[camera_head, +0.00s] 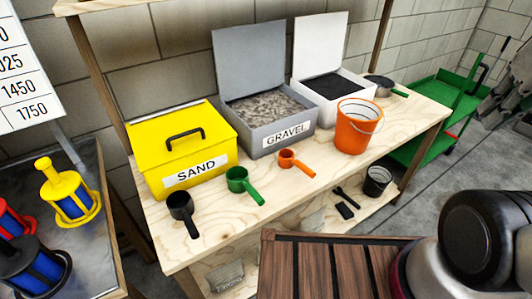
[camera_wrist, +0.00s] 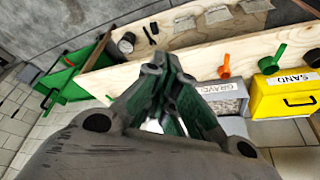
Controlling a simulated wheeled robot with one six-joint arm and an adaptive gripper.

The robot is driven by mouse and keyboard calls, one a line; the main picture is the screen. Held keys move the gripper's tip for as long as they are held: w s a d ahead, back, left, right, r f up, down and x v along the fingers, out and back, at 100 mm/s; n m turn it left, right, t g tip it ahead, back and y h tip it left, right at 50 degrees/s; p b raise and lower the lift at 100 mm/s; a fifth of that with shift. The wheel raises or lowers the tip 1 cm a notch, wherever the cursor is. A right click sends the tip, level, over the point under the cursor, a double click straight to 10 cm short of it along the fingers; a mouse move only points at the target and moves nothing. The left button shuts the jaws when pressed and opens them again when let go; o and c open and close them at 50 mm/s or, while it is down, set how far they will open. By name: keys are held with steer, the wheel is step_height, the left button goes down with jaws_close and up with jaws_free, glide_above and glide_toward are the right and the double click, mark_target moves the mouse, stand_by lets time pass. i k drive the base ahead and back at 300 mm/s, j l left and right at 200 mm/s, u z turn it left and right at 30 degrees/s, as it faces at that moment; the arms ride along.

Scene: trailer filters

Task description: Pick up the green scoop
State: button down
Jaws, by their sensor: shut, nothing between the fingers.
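The green scoop (camera_head: 238,182) lies on the wooden workbench (camera_head: 218,223) in front of the yellow SAND box, its handle pointing toward the front right. In the wrist view, which shows the bench upside down, the green scoop (camera_wrist: 269,65) is at the right, beyond my fingers and well apart from them. My gripper (camera_wrist: 163,62) is shut and empty in the middle of the wrist view. In the head view my arm is at the lower right, and its fingers do not show.
A black scoop (camera_head: 182,210) and an orange scoop (camera_head: 291,161) flank the green one. Behind are the closed SAND box (camera_head: 216,137) and open GRAVEL box (camera_head: 250,145). An orange bucket (camera_head: 357,130) stands to the right. A slatted wooden surface (camera_head: 320,272) is in front.

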mark_target(237, 177)
steer(key=k+l+z, duration=0.15)
steer(key=k, duration=0.25)
steer(key=k+l+z, duration=0.15)
steer(key=k, duration=0.2)
steer(key=k+l+z, duration=0.15)
steer(key=k, duration=0.2)
